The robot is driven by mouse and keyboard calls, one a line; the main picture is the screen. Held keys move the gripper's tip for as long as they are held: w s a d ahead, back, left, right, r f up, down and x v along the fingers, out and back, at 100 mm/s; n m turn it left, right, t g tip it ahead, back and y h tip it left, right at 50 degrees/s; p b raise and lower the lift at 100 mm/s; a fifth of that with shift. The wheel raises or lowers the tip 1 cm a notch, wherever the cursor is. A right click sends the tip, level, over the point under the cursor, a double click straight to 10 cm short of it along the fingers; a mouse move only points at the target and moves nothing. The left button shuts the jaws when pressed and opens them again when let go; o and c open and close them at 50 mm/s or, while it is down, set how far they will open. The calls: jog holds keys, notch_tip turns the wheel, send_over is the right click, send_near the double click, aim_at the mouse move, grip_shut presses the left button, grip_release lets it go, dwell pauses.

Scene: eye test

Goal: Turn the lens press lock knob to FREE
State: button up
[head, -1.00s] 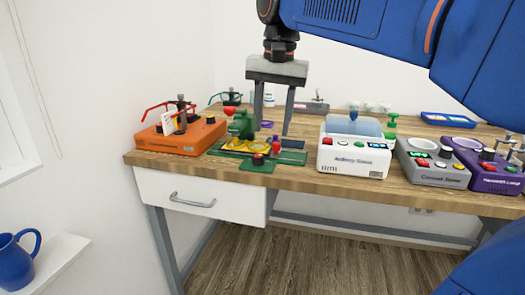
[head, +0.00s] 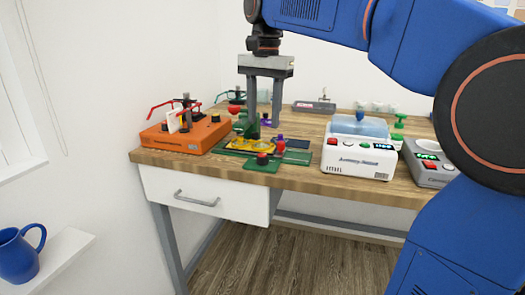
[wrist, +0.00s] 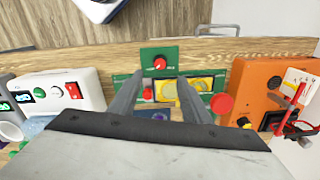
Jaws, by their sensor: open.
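The lens press (head: 265,146) is a green base with yellow parts and a green upright, on the table left of centre. Its lock knob (head: 262,158) is a red knob on a green plate at the front edge. The knob also shows in the wrist view (wrist: 160,62), beyond the fingertips; its plate markings are too small to read. My gripper (head: 264,128) is open and empty, pointing down over the press, behind the knob. In the wrist view its two fingers (wrist: 160,90) stand apart, with part of the press between them. A red ball (wrist: 222,103) is beside the right finger.
An orange device (head: 186,136) with red-armed glasses stands left of the press. A white device (head: 358,160) stands to the right, with a grey one (head: 428,172) beyond it. Bare tabletop (head: 308,185) shows in front.

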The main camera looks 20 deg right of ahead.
aim_at(262, 155)
notch_tip(262, 155, down, 11)
jog(key=shift+w+a+r, duration=0.1)
jog(key=shift+w+r, duration=0.05)
jog(key=shift+r, duration=0.05)
dwell(0.3)
jog(key=c, duration=1)
